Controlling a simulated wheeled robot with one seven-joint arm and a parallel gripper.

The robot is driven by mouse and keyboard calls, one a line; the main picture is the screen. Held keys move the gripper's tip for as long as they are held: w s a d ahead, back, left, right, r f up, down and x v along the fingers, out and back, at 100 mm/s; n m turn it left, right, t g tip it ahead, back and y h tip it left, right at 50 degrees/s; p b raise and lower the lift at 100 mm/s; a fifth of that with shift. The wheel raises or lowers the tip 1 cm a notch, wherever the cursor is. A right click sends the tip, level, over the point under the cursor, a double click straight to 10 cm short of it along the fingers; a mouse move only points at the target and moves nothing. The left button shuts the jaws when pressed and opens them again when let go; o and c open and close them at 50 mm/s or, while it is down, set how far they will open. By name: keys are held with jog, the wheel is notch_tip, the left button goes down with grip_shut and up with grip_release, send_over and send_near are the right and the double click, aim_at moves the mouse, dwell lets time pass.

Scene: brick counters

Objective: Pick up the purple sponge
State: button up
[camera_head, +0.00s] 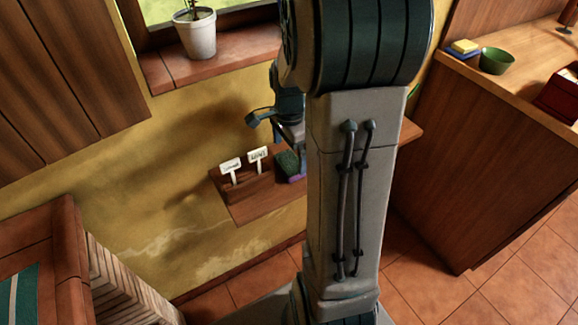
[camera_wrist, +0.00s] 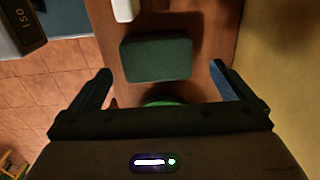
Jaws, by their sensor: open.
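A small purple patch (camera_head: 297,179), likely the side of the purple sponge, shows on the wooden wall shelf in the head view, under a dark green top. In the wrist view a dark green rounded block (camera_wrist: 157,60) lies on brown wood; it looks like the same thing from above, and no purple shows there. My gripper (camera_wrist: 160,74) is open, with one finger on either side of the block and space between. In the head view my arm hides part of the shelf, and a finger shows above it.
The shelf (camera_head: 250,207) holds two white signs (camera_head: 231,168) beside the green and purple thing. A green round edge (camera_wrist: 163,102) shows below the block. A yellow wall is close behind. A counter at right holds a yellow sponge (camera_head: 465,46) and green bowl (camera_head: 496,61).

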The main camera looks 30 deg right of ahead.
aim_at(289, 161)
notch_tip(289, 161, down, 4)
jog(key=shift+s+a, duration=0.1)
jog(key=shift+s, duration=0.05)
jog(key=c, duration=1)
jog(key=shift+r, duration=0.1)
